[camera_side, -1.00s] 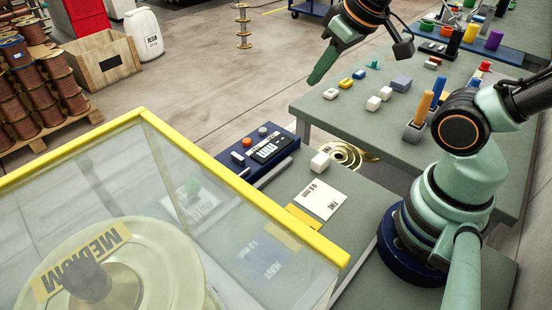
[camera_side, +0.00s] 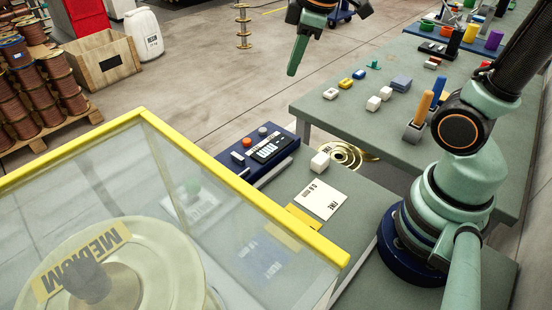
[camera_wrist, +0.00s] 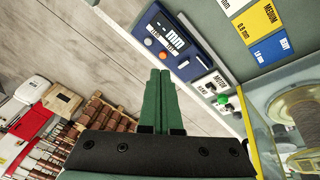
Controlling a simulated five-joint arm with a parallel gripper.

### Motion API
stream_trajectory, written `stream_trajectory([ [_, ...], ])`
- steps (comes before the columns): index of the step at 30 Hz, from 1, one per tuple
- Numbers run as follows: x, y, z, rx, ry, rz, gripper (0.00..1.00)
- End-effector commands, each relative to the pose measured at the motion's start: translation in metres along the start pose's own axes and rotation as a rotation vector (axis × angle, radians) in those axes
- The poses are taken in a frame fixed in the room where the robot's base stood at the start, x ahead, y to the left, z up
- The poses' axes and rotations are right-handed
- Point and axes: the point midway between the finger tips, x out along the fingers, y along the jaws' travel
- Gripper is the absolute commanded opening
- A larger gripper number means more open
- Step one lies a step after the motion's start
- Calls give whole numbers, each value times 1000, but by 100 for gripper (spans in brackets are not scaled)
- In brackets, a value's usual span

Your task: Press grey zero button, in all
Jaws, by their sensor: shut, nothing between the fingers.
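A blue control panel (camera_side: 268,152) with a display stands on the bench edge beside the clear case. A grey round button (camera_side: 263,130) sits at its far end, with an orange-red button (camera_side: 247,142) beside it. In the wrist view the grey button (camera_wrist: 148,42) and the orange-red one (camera_wrist: 163,56) show on the panel near the mm display (camera_wrist: 174,32). My gripper (camera_side: 292,72) is shut and empty, pointing down, high up and apart from the panel. In the wrist view its fingertips (camera_wrist: 160,73) appear just below the buttons, over the floor.
The yellow-edged clear case (camera_side: 245,205) with a large spool inside fills the front left. A white block (camera_side: 320,162) and a FINE card (camera_side: 320,199) lie on the bench. The back table (camera_side: 345,118) carries several small blocks. Open floor surrounds the gripper.

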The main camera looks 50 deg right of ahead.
Motion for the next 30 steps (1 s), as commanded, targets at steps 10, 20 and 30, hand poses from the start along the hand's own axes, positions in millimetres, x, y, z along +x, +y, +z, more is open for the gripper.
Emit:
stream_trajectory([
  [10,50,34,-27,-541,-83,-112,0],
  [20,88,49,-37,-864,-97,-195,0],
  [30,92,51,-38,-902,-97,-203,0],
])
